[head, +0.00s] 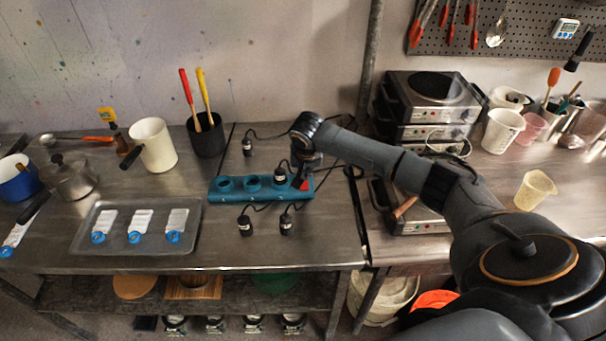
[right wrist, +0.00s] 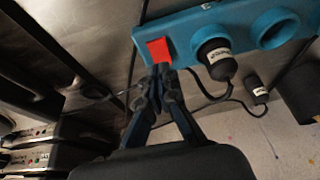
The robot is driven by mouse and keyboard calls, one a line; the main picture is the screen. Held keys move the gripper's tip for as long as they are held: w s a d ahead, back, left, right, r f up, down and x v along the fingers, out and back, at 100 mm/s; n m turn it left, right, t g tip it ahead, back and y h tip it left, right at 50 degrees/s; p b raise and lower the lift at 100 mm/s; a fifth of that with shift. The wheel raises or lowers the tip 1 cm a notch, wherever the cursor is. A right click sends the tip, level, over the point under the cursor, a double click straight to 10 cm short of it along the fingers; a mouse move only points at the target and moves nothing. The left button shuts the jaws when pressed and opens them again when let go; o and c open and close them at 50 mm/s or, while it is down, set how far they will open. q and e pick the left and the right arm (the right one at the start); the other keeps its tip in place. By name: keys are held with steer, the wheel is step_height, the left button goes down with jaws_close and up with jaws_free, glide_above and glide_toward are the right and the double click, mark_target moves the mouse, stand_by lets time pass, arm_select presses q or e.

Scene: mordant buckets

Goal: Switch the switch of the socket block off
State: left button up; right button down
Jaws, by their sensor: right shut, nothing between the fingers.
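The blue socket block (head: 214,196) lies on the left steel table; it also shows in the right wrist view (right wrist: 190,29). Its red switch (head: 304,185) is at the right end in the head view, and shows clearly in the right wrist view (right wrist: 158,49). A black plug (head: 280,176) sits in the socket beside the switch; the other visible sockets are empty. My right gripper (right wrist: 162,70) is shut and empty, its fingertips at the switch's edge; I cannot tell whether they touch. My left gripper is not in view.
Loose black plugs with cables lie behind (head: 247,147) and in front (head: 245,226) of the block. A metal tray (head: 110,240) with labelled packets is at left. A black bucket (head: 207,138) stands behind. Stacked hotplates (head: 432,103) stand on the right table.

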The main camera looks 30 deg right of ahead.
arm_select(q)
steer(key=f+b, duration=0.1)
steer(key=b, duration=0.2)
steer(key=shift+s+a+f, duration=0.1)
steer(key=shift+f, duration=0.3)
arm_select(e)
steer(key=v, duration=1)
steer(key=shift+r, duration=0.35)
steer(key=shift+s+a+f, duration=0.1)
steer(key=shift+a, duration=0.05)
